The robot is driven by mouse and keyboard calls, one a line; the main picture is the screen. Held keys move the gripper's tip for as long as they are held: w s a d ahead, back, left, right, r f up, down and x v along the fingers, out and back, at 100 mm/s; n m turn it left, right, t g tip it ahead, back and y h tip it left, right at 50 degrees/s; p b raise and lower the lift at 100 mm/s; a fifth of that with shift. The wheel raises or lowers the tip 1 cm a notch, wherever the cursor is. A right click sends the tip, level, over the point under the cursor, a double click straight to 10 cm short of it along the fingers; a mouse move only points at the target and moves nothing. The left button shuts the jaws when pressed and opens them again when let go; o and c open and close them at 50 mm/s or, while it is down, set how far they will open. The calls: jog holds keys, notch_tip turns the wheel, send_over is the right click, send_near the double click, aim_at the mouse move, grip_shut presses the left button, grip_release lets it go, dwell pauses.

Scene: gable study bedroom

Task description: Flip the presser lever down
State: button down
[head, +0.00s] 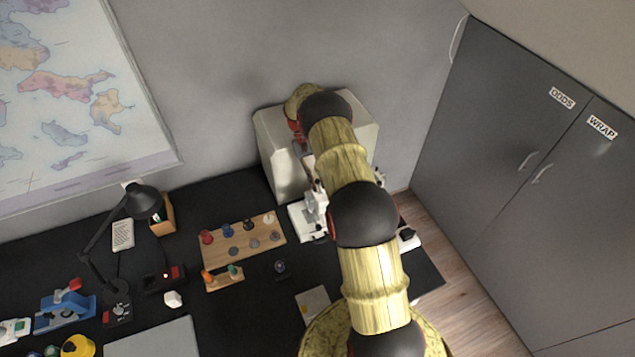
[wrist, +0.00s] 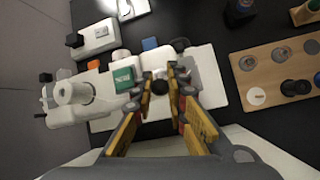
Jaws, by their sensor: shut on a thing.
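A white sewing machine (wrist: 75,107) with a green label lies across the left and middle of the wrist view. In the head view only parts of the sewing machine (head: 308,220) show, as my arm covers most of it. My gripper (wrist: 160,78) is at the machine, its fingers close together around a small dark knob (wrist: 160,88), which looks like the end of the presser lever. The lever's shaft and its angle are hidden by the fingers, so I cannot tell whether it is up or down.
A pale cover box (head: 275,150) stands behind the machine. A wooden board with coloured knobs (head: 235,238) lies to its left. A black lamp (head: 142,202) and a blue device (head: 65,308) stand further left. Grey cupboards (head: 520,150) are at the right.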

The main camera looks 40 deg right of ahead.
jog(key=c, duration=1.8)
grip_release()
jog(key=shift+o, duration=0.2)
jog(key=a+v, duration=0.1)
jog(key=v, duration=1.1)
jog(key=shift+d, duration=0.45)
